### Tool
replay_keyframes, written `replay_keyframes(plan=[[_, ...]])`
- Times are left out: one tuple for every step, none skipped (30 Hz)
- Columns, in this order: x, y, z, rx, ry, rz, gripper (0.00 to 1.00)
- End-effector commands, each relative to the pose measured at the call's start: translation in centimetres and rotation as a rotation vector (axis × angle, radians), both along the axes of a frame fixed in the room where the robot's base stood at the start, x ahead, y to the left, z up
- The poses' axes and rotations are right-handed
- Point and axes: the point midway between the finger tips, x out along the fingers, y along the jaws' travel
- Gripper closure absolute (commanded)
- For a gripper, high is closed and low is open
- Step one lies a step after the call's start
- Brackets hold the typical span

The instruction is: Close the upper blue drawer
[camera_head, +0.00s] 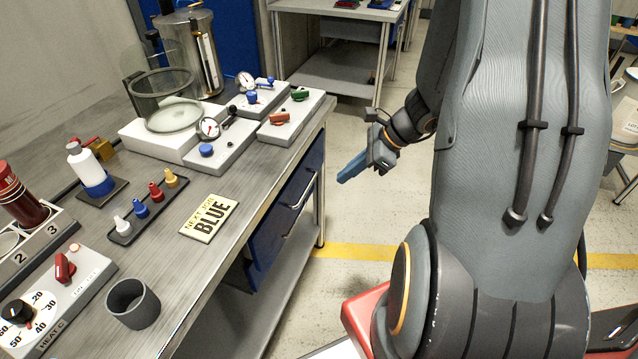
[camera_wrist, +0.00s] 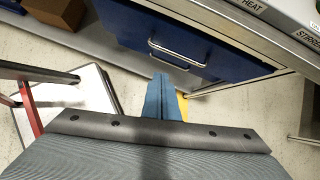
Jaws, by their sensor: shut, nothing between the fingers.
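The upper blue drawer (camera_head: 290,187) is under the right end of the metal workbench, with a silver bar handle (camera_head: 304,191) on its front. Its front also shows in the wrist view (camera_wrist: 222,62), with the handle (camera_wrist: 182,46) at upper middle. I cannot tell whether it stands slightly out; no open drawer inside shows. My gripper (camera_head: 342,179) is right of the drawer front, apart from it in the head view. Its blue fingers are together and empty, and in the wrist view the fingertips (camera_wrist: 161,74) point toward the drawer fronts.
A lower handle (camera_wrist: 170,60) sits below the upper one. The workbench (camera_head: 185,265) carries a pump set, several coloured plugs and a grey cup (camera_head: 133,304). Open floor with a yellow line (camera_head: 360,251) lies right of the bench. A brown box (camera_wrist: 55,12) shows at upper left.

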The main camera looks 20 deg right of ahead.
Motion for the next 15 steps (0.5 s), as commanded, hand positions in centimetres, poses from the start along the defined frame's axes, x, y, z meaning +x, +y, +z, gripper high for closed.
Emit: replay_keyframes(plan=[[0.3,-1.2,-0.5,0.026,0.008,-0.076,1.0],[0.5,-1.7,-0.6,0.04,0.01,-0.113,1.0],[0.7,-2.3,-0.8,0.054,0.012,-0.154,1.0],[0.9,-2.7,-0.9,0.062,0.012,-0.179,1.0],[1.0,-2.9,-1.0,0.069,0.013,-0.196,1.0],[1.1,-3.2,-1.2,0.076,0.015,-0.214,1.0],[1.2,-3.2,-1.3,0.079,0.015,-0.222,1.0],[1.3,-3.2,-1.5,0.081,0.016,-0.227,1.0],[1.5,-3.1,-1.8,0.083,0.017,-0.23,1.0],[1.7,-2.9,-2.0,0.083,0.017,-0.23,1.0],[1.8,-2.7,-2.3,0.083,0.017,-0.228,1.0],[2.0,-2.4,-2.8,0.082,0.018,-0.228,1.0],[2.2,-2.2,-3.2,0.081,0.018,-0.226,1.0],[2.5,-1.9,-3.6,0.081,0.019,-0.226,1.0],[2.8,-1.6,-4.1,0.082,0.018,-0.224,1.0]])
